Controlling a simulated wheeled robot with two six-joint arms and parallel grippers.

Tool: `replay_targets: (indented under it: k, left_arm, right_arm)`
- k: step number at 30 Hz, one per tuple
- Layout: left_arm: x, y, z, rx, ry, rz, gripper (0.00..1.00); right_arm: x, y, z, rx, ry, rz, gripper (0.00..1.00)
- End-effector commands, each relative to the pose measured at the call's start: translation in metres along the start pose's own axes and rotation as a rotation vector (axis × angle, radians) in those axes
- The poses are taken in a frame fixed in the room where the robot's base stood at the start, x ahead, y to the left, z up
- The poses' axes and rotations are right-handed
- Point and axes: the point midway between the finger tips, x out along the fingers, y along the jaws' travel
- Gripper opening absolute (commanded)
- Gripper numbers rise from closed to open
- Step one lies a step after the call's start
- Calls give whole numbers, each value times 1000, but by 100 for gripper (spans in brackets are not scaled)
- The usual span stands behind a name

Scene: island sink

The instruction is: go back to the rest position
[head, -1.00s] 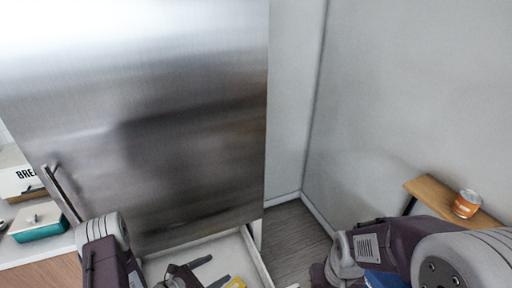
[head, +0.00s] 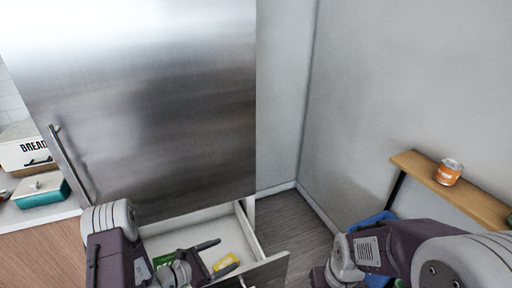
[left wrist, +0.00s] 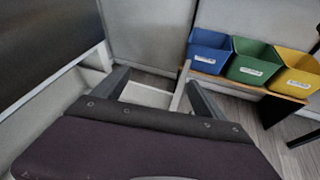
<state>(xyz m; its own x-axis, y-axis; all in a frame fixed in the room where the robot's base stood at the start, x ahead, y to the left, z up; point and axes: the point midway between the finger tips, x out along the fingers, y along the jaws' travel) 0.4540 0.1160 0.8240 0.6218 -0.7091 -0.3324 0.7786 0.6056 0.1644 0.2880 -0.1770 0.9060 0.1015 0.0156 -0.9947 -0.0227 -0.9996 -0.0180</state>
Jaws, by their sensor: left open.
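My left gripper (head: 214,259) is open and empty in the head view, over the pulled-out drawer (head: 190,233) below the steel fridge door. In the left wrist view its two dark fingers (left wrist: 160,97) stand well apart with nothing between them. My right arm comes in at the lower right of the head view, with its gripper out of sight.
A yellow item (head: 226,263) and a green item (head: 164,259) lie in the drawer. A wooden shelf (head: 411,160) with an orange-labelled can (head: 448,172) is on the right wall. Blue (left wrist: 209,50), green (left wrist: 250,62) and yellow (left wrist: 300,72) bins stand beyond my left gripper. A teal dish (head: 42,190) sits on the left counter.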

Motion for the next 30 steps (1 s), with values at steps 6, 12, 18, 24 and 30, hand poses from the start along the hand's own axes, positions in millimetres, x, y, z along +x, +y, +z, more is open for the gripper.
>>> replay_targets:
  k: [6, 12, 18, 24, 30]
  left_arm:
    - [36, -42, 0, 244, -85, -174, 82]
    - [33, -161, -41, 690, -85, -617, 82]
    - [-27, -212, -135, 1224, 113, -1025, 82]
    - [-72, -175, -183, 1609, 338, -1211, 82]
    - [-86, -117, -204, 1870, 547, -1256, 82]
  right_arm:
    - [87, 2, 9, 0, -1, 0, 35]
    - [194, 4, 21, 0, -1, 0, 35]
    - [256, 5, 27, 0, -1, 0, 35]
    - [264, 5, 28, 0, 0, 0, 35]
    - [261, 5, 27, 0, 0, 0, 35]
